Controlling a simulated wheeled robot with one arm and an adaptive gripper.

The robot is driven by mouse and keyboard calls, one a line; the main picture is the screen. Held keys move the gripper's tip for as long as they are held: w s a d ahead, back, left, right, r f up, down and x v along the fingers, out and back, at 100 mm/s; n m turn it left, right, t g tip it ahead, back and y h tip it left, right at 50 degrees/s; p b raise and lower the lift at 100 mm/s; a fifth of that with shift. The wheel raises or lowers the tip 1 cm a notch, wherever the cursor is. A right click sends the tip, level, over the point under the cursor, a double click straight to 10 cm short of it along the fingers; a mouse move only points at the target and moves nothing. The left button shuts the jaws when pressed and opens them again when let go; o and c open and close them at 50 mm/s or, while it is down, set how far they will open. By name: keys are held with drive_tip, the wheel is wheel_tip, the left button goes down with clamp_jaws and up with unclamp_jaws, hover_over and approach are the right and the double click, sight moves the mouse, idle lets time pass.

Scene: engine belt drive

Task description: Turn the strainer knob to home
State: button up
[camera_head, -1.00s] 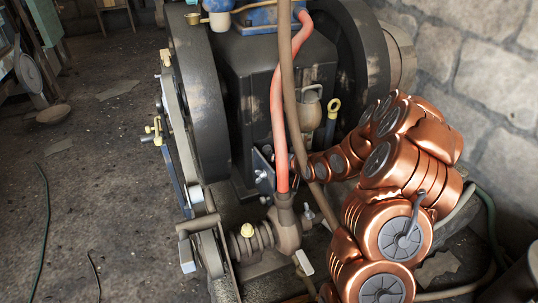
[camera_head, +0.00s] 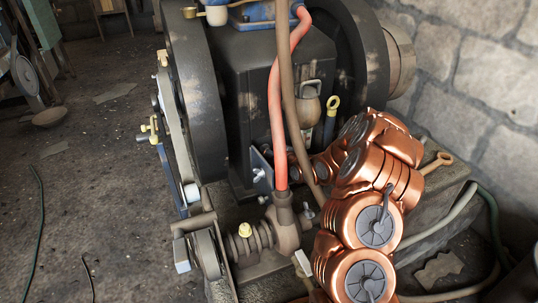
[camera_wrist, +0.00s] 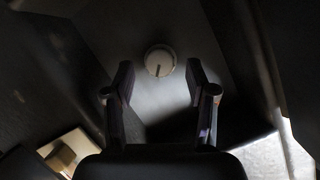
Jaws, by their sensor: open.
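A small round pale knob (camera_wrist: 160,61) shows in the wrist view on a flat grey face. A dark pointer mark on it points down, slightly left, in the picture. I take it for the strainer knob; no home mark can be made out. My gripper (camera_wrist: 159,79) is open, with one finger on each side, just below the knob in the picture. The fingers do not appear to touch it. In the head view my copper arm reaches toward the engine's lower side, and the gripper and knob cannot be made out there.
The dark engine block (camera_head: 240,100) stands between two large wheels. A red hose (camera_head: 277,110) and a brown hose run down beside my arm. A pulley and shaft (camera_head: 245,245) sit low in front. A stone wall (camera_head: 475,90) stands at the right.

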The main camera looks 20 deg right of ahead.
drive_tip(key=shift+x, duration=0.8)
drive_tip(key=shift+r, duration=0.1)
clamp_jaws()
